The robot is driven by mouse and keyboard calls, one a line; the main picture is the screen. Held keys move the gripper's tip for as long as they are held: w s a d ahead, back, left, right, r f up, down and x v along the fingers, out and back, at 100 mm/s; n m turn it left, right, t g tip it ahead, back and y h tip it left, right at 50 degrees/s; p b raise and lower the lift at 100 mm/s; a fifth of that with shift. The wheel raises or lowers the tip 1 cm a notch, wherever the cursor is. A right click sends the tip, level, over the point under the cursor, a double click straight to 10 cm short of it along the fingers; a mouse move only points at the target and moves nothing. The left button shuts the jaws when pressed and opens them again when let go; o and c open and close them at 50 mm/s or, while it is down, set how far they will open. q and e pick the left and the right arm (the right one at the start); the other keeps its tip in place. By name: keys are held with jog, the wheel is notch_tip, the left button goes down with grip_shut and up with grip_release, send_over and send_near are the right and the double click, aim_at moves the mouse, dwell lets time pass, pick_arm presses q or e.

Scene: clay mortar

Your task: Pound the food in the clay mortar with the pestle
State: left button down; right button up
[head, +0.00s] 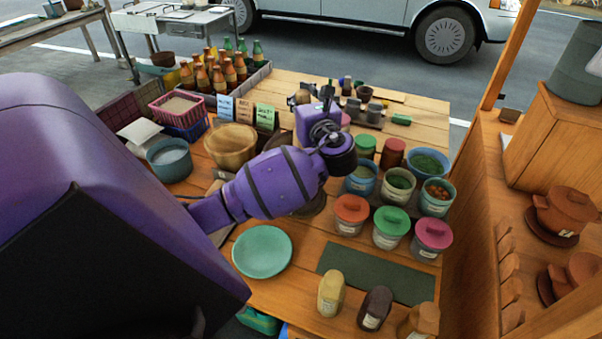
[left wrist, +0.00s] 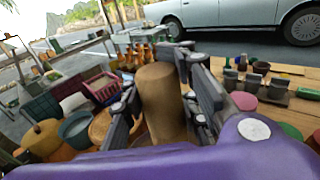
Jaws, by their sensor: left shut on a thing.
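My left gripper (left wrist: 155,88) is shut on the pestle (left wrist: 160,100), a thick brown rod with a rounded top, standing roughly upright between the fingers in the left wrist view. In the head view my left arm reaches from the left over the middle of the table, and its wrist hides the pestle and the fingers. A dark brown rounded edge (head: 314,206) shows just below my arm. It may be part of the clay mortar, but most of it is hidden, and I cannot see any food inside. I cannot tell whether the pestle touches it. My right gripper is not in view.
A wooden bowl (head: 231,148) and a teal plate (head: 262,251) lie near my arm. Several lidded jars (head: 390,228) and food tubs (head: 430,162) stand to the right. Bottles (head: 222,68) stand at the back left. A dark green mat (head: 375,272) is clear.

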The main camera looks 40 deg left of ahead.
pick_arm(q)
notch_tip(320, 180, up, 9)
dwell(0.5)
dwell(0.4)
